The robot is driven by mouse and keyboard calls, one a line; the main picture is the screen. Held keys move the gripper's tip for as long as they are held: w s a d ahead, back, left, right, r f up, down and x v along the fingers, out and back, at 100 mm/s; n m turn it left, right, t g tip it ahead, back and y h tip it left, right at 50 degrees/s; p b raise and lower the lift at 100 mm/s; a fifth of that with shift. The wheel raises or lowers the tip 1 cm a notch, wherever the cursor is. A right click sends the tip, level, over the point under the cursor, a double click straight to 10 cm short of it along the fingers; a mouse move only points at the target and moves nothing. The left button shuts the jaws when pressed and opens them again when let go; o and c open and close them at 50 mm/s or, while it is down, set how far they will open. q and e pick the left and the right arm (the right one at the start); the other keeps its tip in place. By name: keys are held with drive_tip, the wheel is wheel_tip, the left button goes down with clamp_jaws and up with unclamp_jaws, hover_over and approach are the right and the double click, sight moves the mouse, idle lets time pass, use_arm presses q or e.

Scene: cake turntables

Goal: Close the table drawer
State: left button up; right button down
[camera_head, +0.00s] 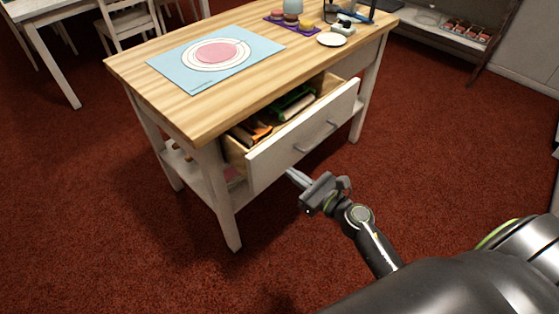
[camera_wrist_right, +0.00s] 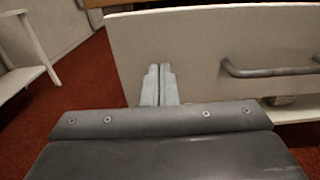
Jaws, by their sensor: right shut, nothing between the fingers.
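The table drawer (camera_head: 304,134) is pulled open from a wooden-topped table (camera_head: 140,72), and several items show inside it. Its white front has a grey bar handle (camera_head: 316,136). The drawer front also fills the upper right of the right wrist view (camera_wrist_right: 200,45), with the handle (camera_wrist_right: 270,70) at the right. My right gripper (camera_head: 291,175) is shut and empty, just in front of the drawer front's lower part, left of the handle. In the wrist view its closed fingertips (camera_wrist_right: 158,72) overlap the drawer front; I cannot tell whether they touch it. My left gripper is not in view.
On the table top lie a blue mat (camera_head: 170,66) with a round pink-centred turntable, a purple tray (camera_head: 291,26) and a white plate (camera_head: 331,39). A white chair (camera_head: 128,20) stands behind. Red carpet around the table is clear.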

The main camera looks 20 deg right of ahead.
sight(271, 159)
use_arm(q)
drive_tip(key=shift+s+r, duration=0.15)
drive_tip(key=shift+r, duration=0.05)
use_arm(e)
drive_tip(key=x, duration=0.6)
drive_tip(key=shift+s, duration=0.1)
